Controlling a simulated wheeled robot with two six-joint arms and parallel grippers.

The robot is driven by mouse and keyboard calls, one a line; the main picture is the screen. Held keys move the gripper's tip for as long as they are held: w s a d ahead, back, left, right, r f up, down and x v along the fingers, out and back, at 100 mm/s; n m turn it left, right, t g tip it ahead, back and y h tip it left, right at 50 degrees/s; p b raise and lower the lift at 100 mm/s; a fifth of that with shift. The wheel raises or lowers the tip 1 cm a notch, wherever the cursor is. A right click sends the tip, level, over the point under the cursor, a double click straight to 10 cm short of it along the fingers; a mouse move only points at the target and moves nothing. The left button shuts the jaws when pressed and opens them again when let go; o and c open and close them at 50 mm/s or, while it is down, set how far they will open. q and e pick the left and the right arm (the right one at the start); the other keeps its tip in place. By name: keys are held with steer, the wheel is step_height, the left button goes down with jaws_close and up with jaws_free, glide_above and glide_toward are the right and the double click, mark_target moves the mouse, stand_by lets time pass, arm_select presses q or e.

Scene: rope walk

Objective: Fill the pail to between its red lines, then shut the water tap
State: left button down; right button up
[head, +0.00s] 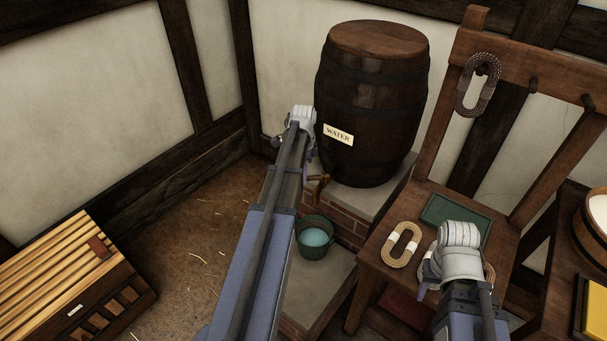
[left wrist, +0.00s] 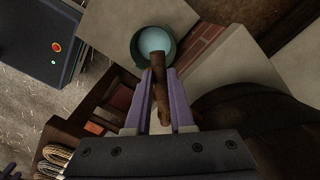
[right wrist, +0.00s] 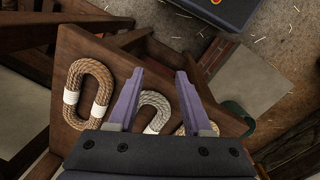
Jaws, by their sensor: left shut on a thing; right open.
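The dark wooden barrel (head: 370,105) with a "WATER" label stands on a brick-and-stone ledge. Its brown wooden tap (head: 319,184) sticks out low on the left side. The dark green pail (head: 314,251) stands below the tap with pale blue water (head: 315,237) in it. Its red lines cannot be made out. In the left wrist view my left gripper (left wrist: 159,76) is shut on the brown tap (left wrist: 160,98), above the pail (left wrist: 139,58). I cannot make out a stream. My right gripper (right wrist: 159,76) is open and empty above the wooden seat.
Rope coils lie on the wooden seat (head: 385,259), one (head: 404,245) left of my right gripper. Another coil (head: 478,85) hangs from a peg. A slatted crate (head: 70,280) stands at left. The floor between is clear.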

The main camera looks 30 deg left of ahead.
arm_select(q)
steer(key=c, duration=0.8)
jaws_free()
steer(key=shift+r, duration=0.1)
step_height(320, 180, up, 8)
steer(key=p, duration=0.8)
steer(key=shift+f, duration=0.2)
